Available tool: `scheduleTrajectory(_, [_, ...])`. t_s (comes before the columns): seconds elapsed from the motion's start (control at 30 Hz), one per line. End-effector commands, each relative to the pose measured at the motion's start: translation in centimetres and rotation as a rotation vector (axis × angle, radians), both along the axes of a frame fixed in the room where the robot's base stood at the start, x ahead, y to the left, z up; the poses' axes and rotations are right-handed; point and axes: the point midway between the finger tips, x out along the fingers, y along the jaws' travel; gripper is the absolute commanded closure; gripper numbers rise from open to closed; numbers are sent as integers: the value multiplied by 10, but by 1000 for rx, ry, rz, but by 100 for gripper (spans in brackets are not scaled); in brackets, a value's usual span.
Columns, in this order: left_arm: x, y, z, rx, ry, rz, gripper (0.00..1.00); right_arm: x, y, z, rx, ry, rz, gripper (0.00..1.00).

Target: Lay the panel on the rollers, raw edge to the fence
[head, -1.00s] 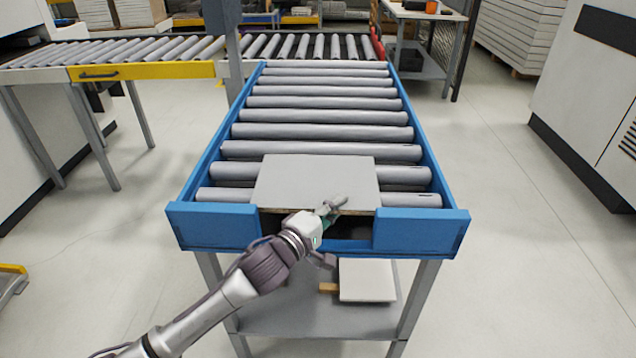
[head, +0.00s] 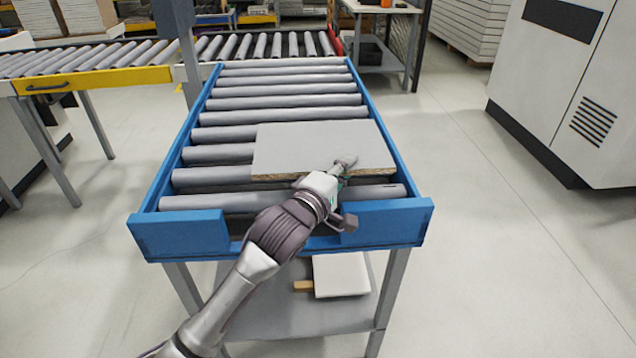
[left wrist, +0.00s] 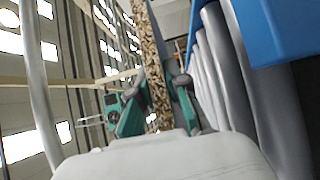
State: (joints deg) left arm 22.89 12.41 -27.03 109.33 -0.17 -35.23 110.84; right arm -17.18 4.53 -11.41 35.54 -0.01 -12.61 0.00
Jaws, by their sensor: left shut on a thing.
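The pale grey panel (head: 315,145) is over the near rollers of the blue-framed conveyor, towards its right side. Its raw chipboard edge (head: 290,177) faces me, and its right end reaches the right blue side rail (head: 382,118) in the head view. I cannot tell whether it rests on the rollers or hangs just above them. My left gripper (head: 343,166) is shut on the panel's near edge. In the left wrist view the speckled raw edge (left wrist: 154,85) runs between the fingers (left wrist: 152,108). My right gripper is not in view.
Bare rollers (head: 280,100) lie beyond and left of the panel. A blue front plate (head: 385,222) stands on each side of a front gap. Another board (head: 340,275) lies on the lower shelf. A yellow-fronted conveyor (head: 95,79) stands back left; a white machine (head: 560,90) stands right.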

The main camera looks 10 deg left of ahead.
Motion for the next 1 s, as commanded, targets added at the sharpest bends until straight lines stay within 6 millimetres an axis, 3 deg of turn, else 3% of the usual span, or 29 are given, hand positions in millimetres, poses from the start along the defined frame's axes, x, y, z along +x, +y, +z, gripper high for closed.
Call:
scheduleTrajectory(0.1, [4,-16,12,-3,-7,-1,100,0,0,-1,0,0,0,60])
scheduleTrajectory(0.3, [0,-24,29,-2,-5,0,100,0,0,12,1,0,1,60])
scheduleTrajectory(1.0, [-57,-2,81,-1,-4,1,100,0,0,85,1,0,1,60])
